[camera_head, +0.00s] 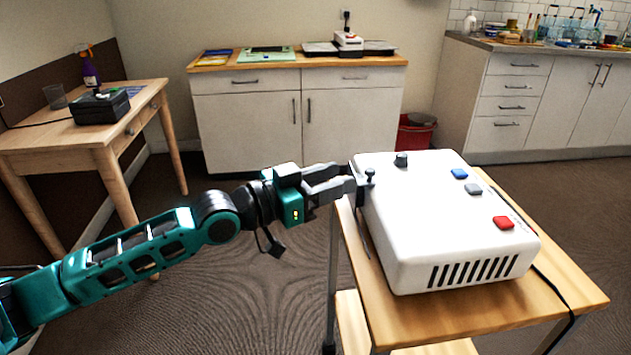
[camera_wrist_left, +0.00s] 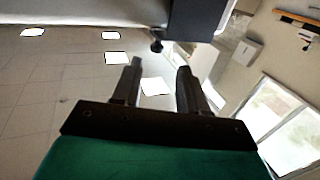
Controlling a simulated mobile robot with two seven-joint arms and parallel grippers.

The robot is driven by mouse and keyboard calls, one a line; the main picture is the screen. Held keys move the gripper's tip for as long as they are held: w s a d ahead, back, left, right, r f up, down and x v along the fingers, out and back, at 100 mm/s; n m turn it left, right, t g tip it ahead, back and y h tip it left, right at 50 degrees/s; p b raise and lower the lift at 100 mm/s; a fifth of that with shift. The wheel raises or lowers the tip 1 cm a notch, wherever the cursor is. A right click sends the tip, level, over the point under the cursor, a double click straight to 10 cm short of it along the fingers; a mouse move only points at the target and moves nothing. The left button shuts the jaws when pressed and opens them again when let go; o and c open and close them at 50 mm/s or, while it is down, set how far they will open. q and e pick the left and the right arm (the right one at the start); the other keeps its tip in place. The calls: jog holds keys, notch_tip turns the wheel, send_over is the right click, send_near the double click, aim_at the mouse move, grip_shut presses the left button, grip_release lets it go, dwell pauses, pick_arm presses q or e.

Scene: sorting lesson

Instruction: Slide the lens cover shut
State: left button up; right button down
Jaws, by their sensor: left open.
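A white projector-like box (camera_head: 425,215) stands on a small wooden cart. A dark grey plate, seemingly the lens cover (camera_head: 362,186), is on its left side, with a small dark knob (camera_head: 370,175) beside it. My left gripper (camera_head: 349,178) is open at that side, its fingertips close to the plate; I cannot tell whether they touch. In the left wrist view the open fingers (camera_wrist_left: 157,72) have nothing between them. The dark plate (camera_wrist_left: 205,20) and knob (camera_wrist_left: 157,46) show just beyond them. Whether the lens is covered is hidden. My right gripper is out of view.
The box top carries a dark knob (camera_head: 401,160) and blue, grey and red buttons. The cart top (camera_head: 565,290) has a black cable at its right. A wooden desk (camera_head: 30,138) stands left; cabinets (camera_head: 250,120) line the back.

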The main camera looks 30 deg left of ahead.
pick_arm(q)
jog(key=shift+v, duration=1.65)
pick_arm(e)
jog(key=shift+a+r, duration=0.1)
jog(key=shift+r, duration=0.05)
pick_arm(q)
jog(key=s+d+f+n+g+y+p, duration=0.2)
jog(key=s+f+y+p, duration=0.2)
jog(key=s+f, duration=0.4)
jog(key=s+d+f+n+g+y+p, duration=0.2)
jog(key=s+f+p, duration=0.5)
jog(key=f, duration=0.4)
jog(key=shift+s+d+f+y, duration=0.15)
jog(key=shift+s+d+y, duration=0.45)
jog(key=shift+s+y, duration=0.25)
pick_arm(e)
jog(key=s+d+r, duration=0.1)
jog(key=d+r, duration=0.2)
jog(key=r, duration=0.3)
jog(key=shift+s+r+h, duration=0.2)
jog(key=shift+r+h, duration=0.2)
pick_arm(q)
jog(key=shift+w, duration=0.1)
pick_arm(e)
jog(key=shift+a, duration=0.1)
pick_arm(q)
jog(key=shift+a, duration=0.1)
